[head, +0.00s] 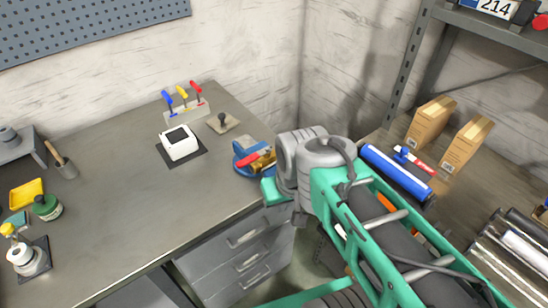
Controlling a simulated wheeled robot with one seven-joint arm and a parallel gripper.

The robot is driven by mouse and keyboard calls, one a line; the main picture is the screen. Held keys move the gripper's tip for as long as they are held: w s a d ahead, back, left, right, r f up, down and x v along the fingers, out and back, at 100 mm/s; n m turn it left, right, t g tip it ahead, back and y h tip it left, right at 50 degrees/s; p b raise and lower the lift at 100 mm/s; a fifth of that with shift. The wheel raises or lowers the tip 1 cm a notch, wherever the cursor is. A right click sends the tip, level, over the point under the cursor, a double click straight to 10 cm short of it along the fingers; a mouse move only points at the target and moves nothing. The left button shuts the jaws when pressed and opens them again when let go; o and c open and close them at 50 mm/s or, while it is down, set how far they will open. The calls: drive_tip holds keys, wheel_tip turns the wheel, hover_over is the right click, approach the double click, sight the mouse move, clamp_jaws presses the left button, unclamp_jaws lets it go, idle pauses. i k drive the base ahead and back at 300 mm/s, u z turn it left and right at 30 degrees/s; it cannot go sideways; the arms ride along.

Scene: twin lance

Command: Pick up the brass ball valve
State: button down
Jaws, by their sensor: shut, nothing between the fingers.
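The brass ball valve (263,164) is at the right end of the left workbench, with a red lever handle (247,160) pointing left. It is at a blue vise (241,150); I cannot tell whether the jaws clamp it or it only rests there. My arm reaches in from the lower right, and its grey wrist joint is just right of the valve, covering part of that area. A teal part of my arm shows just below the valve. My gripper's fingers are hidden behind the arm, so their contact with the valve does not show.
A white device (180,143) on a dark mat and a rack of colored-handled tools (187,111) stand left of the vise. A blue roll (396,172) and cardboard boxes (430,121) are on the right bench. The left bench's middle (125,205) is clear.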

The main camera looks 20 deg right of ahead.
sight(255, 167)
drive_tip(key=z, duration=1.35)
drive_tip(key=k, duration=1.15)
drive_tip(key=u, duration=1.35)
drive_tip(key=i, duration=0.95)
